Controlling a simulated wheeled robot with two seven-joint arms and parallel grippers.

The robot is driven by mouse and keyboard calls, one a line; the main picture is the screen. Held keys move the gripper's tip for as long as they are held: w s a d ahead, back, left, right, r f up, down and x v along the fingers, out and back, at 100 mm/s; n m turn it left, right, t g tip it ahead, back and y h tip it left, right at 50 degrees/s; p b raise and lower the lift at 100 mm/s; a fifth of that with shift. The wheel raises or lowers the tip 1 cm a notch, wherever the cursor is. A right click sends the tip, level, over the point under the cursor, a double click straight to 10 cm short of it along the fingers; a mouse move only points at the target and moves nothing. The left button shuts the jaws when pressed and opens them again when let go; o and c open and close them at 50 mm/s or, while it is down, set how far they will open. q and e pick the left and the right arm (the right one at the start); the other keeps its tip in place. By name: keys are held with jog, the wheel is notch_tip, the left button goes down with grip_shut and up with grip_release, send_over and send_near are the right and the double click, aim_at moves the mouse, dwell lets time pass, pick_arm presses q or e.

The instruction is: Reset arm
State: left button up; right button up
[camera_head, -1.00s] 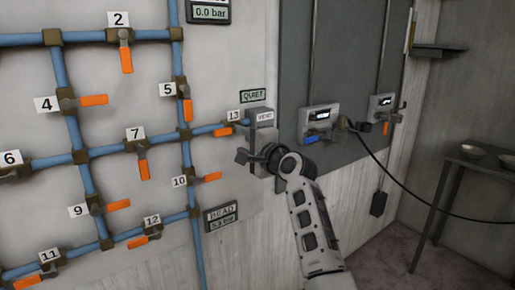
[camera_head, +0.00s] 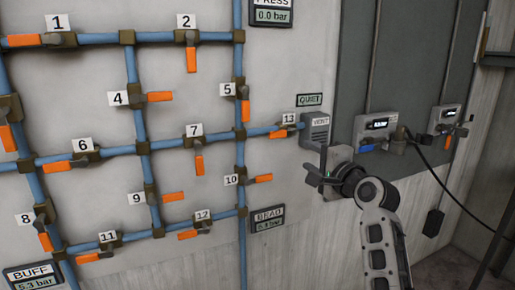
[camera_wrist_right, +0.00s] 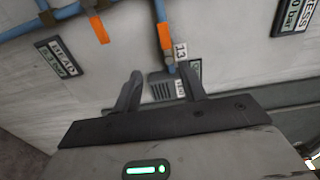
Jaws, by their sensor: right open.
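My right arm comes in from the lower right of the head view. Its gripper (camera_head: 325,174) is in front of the wall panel, just below the grey VENT box (camera_head: 316,131), with its jaws open and nothing between them. In the right wrist view the two dark fingers (camera_wrist_right: 159,86) stand apart, with the VENT box (camera_wrist_right: 163,87) and the 13 label showing beyond the gap. I cannot tell the exact distance from the fingers to the wall. My left gripper is not in view.
Blue pipes (camera_head: 70,159) with numbered orange-handled valves cover the wall panel at left. At right are two small meter boxes (camera_head: 376,130) and a hanging black cable (camera_head: 452,184).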

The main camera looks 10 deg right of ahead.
jog(key=s+f+n+g+h, duration=0.1)
jog(key=s+f+n, duration=0.25)
jog(key=f, duration=0.45)
jog(key=s+a+f+n+g+h, duration=0.1)
jog(key=s+f+n+g, duration=0.1)
jog(key=s+f, duration=0.5)
jog(key=s+f+n+g+h, duration=0.1)
jog(key=s+f+n, duration=0.15)
jog(key=f, duration=0.75)
jog(key=s+a+f+n+g, duration=0.1)
jog(key=s+f+n, duration=0.3)
jog(key=s, duration=0.7)
jog(key=s+a+f+n+g, duration=0.2)
jog(key=s+a+f+n, duration=0.2)
jog(key=s+f, duration=0.4)
jog(key=s+n, duration=0.1)
jog(key=s, duration=0.2)
jog(key=shift+f+y, duration=0.4)
